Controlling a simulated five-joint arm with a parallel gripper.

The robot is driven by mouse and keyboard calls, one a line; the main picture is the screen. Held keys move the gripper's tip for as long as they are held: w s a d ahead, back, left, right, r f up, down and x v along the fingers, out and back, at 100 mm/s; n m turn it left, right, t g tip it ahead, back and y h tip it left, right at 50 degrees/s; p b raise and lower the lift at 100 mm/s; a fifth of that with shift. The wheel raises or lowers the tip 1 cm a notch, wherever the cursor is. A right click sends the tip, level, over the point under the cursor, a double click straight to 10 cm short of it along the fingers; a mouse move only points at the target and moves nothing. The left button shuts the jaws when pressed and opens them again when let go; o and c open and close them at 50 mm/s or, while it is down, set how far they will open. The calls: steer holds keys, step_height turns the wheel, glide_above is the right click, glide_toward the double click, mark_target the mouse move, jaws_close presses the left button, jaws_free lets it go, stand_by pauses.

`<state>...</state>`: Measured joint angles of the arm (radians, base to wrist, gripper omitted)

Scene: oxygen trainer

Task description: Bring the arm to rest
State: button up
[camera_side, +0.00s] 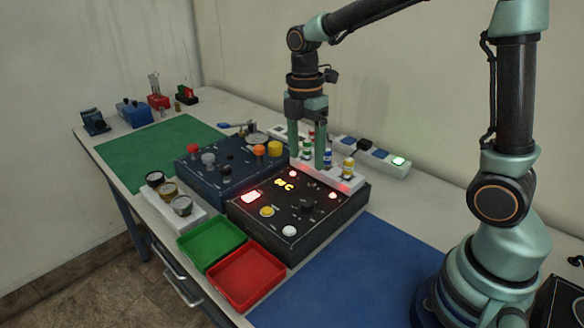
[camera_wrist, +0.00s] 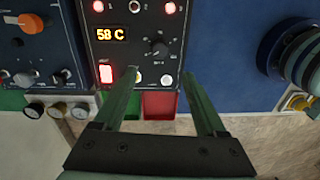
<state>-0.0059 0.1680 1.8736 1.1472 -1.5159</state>
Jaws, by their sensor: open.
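My gripper (camera_side: 307,162) hangs from my arm, pointing down, with its two pale green fingers apart. In the side view it is by the white rack of small vials (camera_side: 348,170) at the back of the black control box (camera_side: 290,238); I cannot tell its exact height or whether it touches anything. In the wrist view my gripper (camera_wrist: 160,75) has nothing between its fingers, and the black box (camera_wrist: 135,50) lies beyond them. The box shows a lit "58 C" display (camera_wrist: 110,34), a glowing red switch (camera_wrist: 106,74) and a black knob (camera_wrist: 158,47).
A dark blue panel (camera_side: 215,177) with knobs stands beside the black box. Gauges (camera_side: 181,206), a green tray (camera_side: 210,238) and a red tray (camera_side: 246,277) line the front edge. A power strip (camera_side: 375,155) lies behind. The blue mat (camera_side: 350,290) and green mat (camera_side: 140,155) have free room.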

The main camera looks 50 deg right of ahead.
steer(key=shift+r, duration=0.1)
steer(key=s+r+m+t, duration=0.6)
steer(key=s+m, duration=0.3)
steer(key=m, duration=0.8)
steer(key=shift+r, duration=0.15)
